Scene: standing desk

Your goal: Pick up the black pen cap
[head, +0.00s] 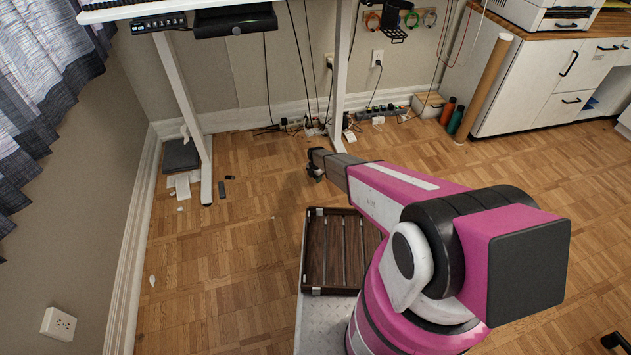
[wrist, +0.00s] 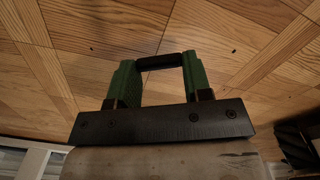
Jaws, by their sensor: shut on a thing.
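In the wrist view, my gripper (wrist: 159,72) has two green fingers with a black cylinder, the black pen cap (wrist: 160,61), held crosswise between their tips. The cap lies level in the picture, with wooden floor behind it. In the head view, my gripper (head: 316,172) is at the far end of my pink arm, above the floor and in front of the desk leg. The cap is too small to make out in the head view.
A brown slatted tray (head: 318,250) lies below and nearer than my gripper. The white desk leg (head: 340,75) stands just behind it. Cables and power strips (head: 378,113) lie along the wall. A dark small object (head: 222,190) lies on the floor at left. Open floor (head: 220,260) spreads at left.

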